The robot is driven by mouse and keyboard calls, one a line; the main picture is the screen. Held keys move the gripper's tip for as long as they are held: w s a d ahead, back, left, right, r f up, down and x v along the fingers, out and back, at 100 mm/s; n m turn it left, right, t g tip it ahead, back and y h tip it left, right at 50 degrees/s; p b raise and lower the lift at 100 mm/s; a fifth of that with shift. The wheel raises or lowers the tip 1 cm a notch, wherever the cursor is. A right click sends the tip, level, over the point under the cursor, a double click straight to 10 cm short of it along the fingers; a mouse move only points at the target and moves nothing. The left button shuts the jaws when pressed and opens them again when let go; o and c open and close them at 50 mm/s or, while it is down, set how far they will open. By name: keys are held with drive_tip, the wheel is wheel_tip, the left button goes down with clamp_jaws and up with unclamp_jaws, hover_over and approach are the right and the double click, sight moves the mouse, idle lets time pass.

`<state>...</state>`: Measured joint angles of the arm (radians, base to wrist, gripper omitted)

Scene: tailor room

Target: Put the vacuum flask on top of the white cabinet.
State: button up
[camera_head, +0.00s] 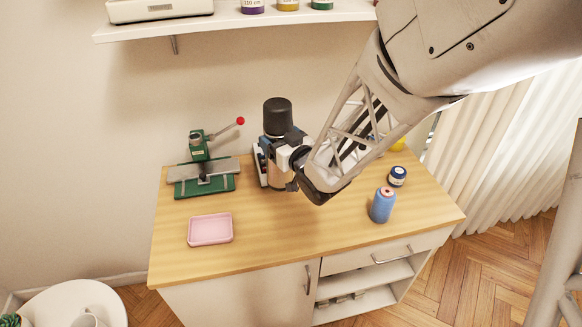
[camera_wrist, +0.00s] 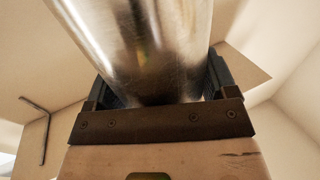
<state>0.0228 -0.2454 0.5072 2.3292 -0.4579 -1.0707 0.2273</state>
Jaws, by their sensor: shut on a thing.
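The vacuum flask shows as a black cap and dark upper body (camera_head: 278,117) in the head view, behind my gripper (camera_head: 283,158). Its shiny metal body (camera_wrist: 145,45) fills the upper middle of the wrist view between my two fingers (camera_wrist: 160,95). My gripper is shut on the flask, which looks upright. Its lower part is partly hidden by my wrist, and I cannot tell whether its base touches the tabletop. The white cabinet (camera_head: 235,304) has a wooden top (camera_head: 275,240), and the flask is over the back middle of that top.
A green press (camera_head: 203,178) with a red-knobbed lever stands left of the flask. A pink tray (camera_head: 210,229) lies at the front left. A blue thread spool (camera_head: 382,206) and a dark jar (camera_head: 397,176) stand at the right. A wall shelf (camera_head: 235,20) hangs above. The front middle is clear.

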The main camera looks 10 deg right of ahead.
drive_tip(key=s+d+f+m+h, duration=0.1)
drive_tip(key=s+d+f, duration=0.1)
drive_tip(key=s+d, duration=0.4)
drive_tip(key=s+d+f+t+h, duration=0.1)
drive_tip(key=s+d+f, duration=0.1)
drive_tip(key=s+d, duration=0.5)
drive_tip(key=shift+s+m+h, duration=0.4)
drive_tip(key=shift+s, duration=1.9)
drive_tip(key=shift+d+f, duration=0.1)
drive_tip(key=shift+w, duration=0.15)
drive_tip(key=w+d+f, duration=0.1)
drive_tip(key=w+d, duration=0.2)
drive_tip(key=w, duration=1.2)
drive_tip(key=shift+w+f, duration=0.25)
drive_tip(key=shift+f, duration=0.1)
